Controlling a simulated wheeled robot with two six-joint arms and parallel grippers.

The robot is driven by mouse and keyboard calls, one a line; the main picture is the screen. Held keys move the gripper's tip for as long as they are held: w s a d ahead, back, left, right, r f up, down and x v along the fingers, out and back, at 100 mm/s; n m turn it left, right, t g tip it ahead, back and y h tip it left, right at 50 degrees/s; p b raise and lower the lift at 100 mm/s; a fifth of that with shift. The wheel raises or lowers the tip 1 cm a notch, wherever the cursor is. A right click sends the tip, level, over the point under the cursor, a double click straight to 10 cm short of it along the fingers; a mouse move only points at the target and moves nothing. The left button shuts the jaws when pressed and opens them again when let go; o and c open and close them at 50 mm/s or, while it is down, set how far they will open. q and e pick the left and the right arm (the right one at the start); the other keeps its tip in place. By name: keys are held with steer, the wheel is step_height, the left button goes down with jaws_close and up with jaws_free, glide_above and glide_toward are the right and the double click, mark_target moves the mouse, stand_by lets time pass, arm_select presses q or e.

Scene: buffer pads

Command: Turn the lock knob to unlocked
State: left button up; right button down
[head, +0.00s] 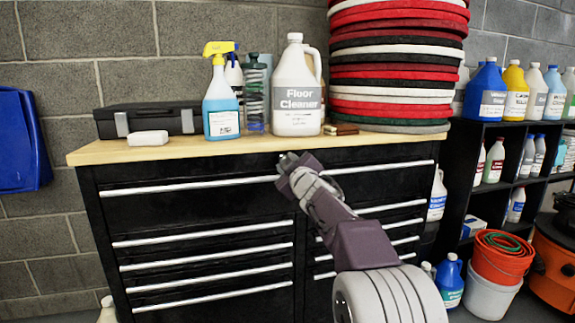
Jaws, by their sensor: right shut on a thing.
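My right gripper (286,163) reaches up to the top middle of the black tool cabinet (200,211), just under the wooden top's front edge. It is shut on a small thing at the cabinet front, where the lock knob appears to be. The knob is hidden by the fingers, so I cannot tell which way it is turned. My left gripper is not in view.
The wooden top (250,144) holds a floor cleaner jug (297,90), a blue spray bottle (221,105), a black case (150,118) and a tall stack of pads (395,75). Shelves with bottles (490,135) and buckets (497,265) stand at the right.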

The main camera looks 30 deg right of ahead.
steer(key=n+b, duration=0.1)
steer(key=n, duration=0.8)
steer(key=shift+f, duration=0.2)
steer(key=shift+n, duration=0.3)
steer(key=c, duration=1.1)
jaws_free()
